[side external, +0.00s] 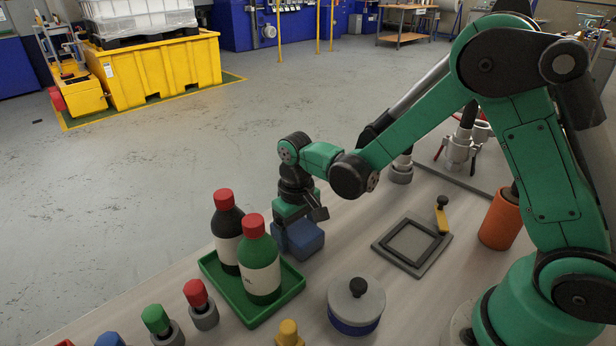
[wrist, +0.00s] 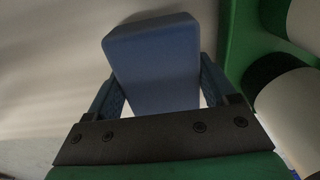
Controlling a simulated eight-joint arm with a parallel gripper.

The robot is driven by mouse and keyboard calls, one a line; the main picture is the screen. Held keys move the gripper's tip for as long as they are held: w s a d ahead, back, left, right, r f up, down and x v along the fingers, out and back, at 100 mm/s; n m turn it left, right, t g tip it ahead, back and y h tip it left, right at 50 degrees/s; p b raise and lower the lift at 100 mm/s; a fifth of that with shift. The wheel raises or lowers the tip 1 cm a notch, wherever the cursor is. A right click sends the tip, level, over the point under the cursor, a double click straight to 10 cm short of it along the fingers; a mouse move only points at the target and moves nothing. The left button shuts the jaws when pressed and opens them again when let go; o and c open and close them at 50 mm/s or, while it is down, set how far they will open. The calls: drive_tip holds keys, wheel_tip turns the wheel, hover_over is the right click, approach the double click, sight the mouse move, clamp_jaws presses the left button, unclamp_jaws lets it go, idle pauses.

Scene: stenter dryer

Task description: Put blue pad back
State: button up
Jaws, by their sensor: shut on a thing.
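The blue pad (side external: 304,240) is a block held low at the end of my arm, just behind the green tray. In the wrist view the blue pad (wrist: 155,60) sits between the two fingers. My gripper (side external: 292,222) is shut on it, and it also shows in the wrist view (wrist: 160,95). I cannot tell whether the pad touches the table. A grey square frame (side external: 384,247) with a raised rim and empty middle lies on the table to the right of the pad.
The green tray (side external: 290,298) holds a dark bottle (side external: 226,240) and a green bottle (side external: 259,270) close beside my gripper. A lidded round pot (side external: 356,310), a yellow-handled tool (side external: 441,215) and an orange cup (side external: 500,222) stand nearby. Table between pad and frame is clear.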

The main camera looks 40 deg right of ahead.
sight(297, 227)
drive_tip(key=o, duration=1.1)
drive_tip(key=shift+f, duration=0.1)
wheel_tip(297, 227, up, 12)
drive_tip(key=f, duration=0.1)
drive_tip(key=shift+s+d+r+t, duration=0.45)
drive_tip(key=shift+s+d+t, duration=0.2)
drive_tip(key=shift+s+t, duration=0.65)
drive_tip(key=shift+s+d+r+t, duration=0.4)
drive_tip(key=shift+s+d+t, duration=0.2)
drive_tip(key=shift+s+t, duration=0.7)
drive_tip(key=shift+s+d+r+t, duration=0.55)
drive_tip(key=shift+s+t, duration=0.45)
drive_tip(key=shift+s, duration=0.55)
drive_tip(key=shift+d+f, duration=0.1)
